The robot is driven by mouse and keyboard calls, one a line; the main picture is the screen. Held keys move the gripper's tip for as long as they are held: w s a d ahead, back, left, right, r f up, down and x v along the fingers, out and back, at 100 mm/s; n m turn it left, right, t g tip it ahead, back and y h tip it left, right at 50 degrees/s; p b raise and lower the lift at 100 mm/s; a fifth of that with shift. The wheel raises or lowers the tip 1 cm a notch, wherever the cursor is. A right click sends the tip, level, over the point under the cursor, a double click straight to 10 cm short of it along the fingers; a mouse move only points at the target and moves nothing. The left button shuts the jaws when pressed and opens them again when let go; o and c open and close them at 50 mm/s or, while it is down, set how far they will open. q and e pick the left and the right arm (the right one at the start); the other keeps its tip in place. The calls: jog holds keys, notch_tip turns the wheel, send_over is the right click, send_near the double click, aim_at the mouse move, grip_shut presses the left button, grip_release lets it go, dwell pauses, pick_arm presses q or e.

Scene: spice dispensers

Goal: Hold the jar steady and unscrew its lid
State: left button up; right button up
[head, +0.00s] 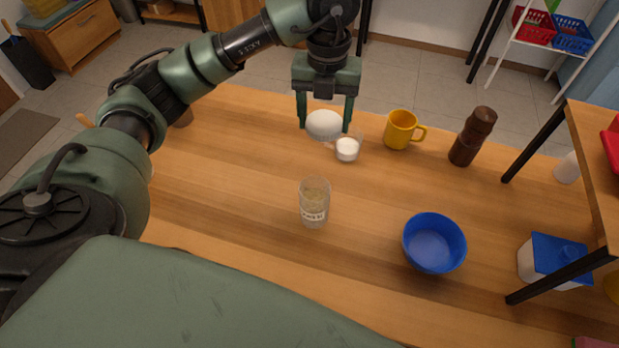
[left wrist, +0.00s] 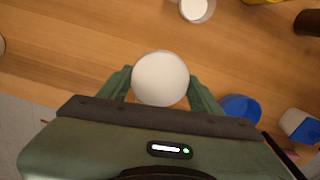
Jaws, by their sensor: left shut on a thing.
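My left gripper (head: 324,127) is shut on a round white lid (head: 323,121) and holds it above the table, toward the back. The lid also shows between the fingers in the left wrist view (left wrist: 160,78). My right gripper is in neither view.
A small glass with white contents (head: 347,150) stands just right of the held lid. A yellow mug (head: 400,130) and a brown mill (head: 472,137) stand farther right. A blue bowl (head: 434,243) is right of the jar. A shelf (head: 597,165) borders the right side.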

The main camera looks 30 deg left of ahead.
pick_arm(q)
jog(key=shift+f, duration=0.3)
notch_tip(320, 180, down, 19)
jog(key=shift+p, duration=0.8)
jog(key=shift+f, duration=0.25)
jog(key=shift+f, duration=0.2)
jog(key=o, duration=1.5)
jog(key=shift+r, duration=0.1)
jog(key=shift+o, duration=0.2)
